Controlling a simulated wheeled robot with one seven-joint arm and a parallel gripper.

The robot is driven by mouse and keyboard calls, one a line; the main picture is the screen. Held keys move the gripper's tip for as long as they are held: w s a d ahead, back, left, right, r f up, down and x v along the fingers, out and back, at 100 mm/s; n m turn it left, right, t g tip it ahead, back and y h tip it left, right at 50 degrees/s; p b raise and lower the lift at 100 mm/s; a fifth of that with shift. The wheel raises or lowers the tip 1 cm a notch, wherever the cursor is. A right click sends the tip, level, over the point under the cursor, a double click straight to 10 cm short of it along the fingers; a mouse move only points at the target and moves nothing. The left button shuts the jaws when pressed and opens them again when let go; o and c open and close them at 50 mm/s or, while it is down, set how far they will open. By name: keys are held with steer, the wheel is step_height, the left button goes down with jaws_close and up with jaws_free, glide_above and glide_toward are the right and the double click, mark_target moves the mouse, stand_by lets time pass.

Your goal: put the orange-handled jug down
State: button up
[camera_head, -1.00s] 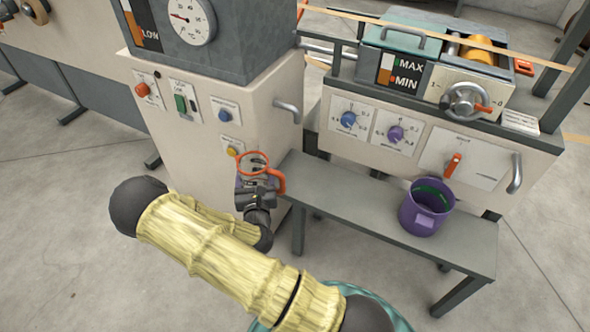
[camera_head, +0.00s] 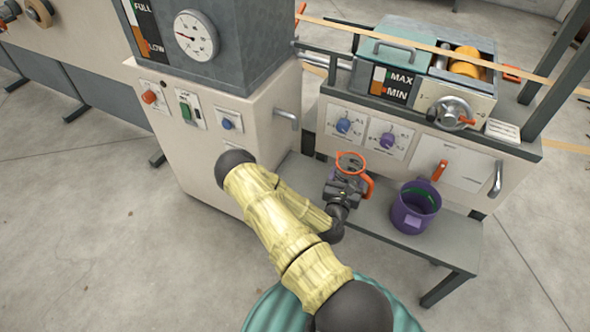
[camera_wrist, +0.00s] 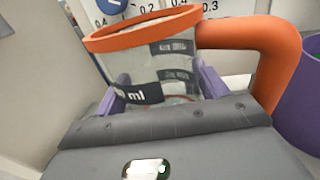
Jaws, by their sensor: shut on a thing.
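The orange-handled jug (camera_head: 350,163) is clear with an orange rim and an orange handle on its right side. In the head view it is above or on the grey bench (camera_head: 435,252), left of the purple bucket; contact with the bench cannot be told. My gripper (camera_head: 341,190) is shut on the jug. In the wrist view the jug (camera_wrist: 150,65) stands nearly upright between my purple fingertips (camera_wrist: 160,85). The handle (camera_wrist: 265,55) rises to the right. The jug's base is hidden behind my gripper.
A purple bucket (camera_head: 413,208) with something green inside stands on the bench, close right of the jug. Behind are panels with a blue knob (camera_head: 344,126), a purple knob (camera_head: 387,140) and an orange lever (camera_head: 439,170). The bench's right end is bare.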

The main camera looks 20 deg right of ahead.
steer(key=w+a+f+b, duration=0.2)
steer(key=w+a+b, duration=0.4)
steer(key=w+a, duration=0.6)
steer(key=w, duration=0.3)
steer(key=shift+w, duration=0.2)
step_height(320, 180, down, 5)
steer(key=b, duration=0.2)
steer(key=shift+b, duration=0.35)
steer(key=shift+w+a+f, duration=0.1)
steer(key=shift+w, duration=0.05)
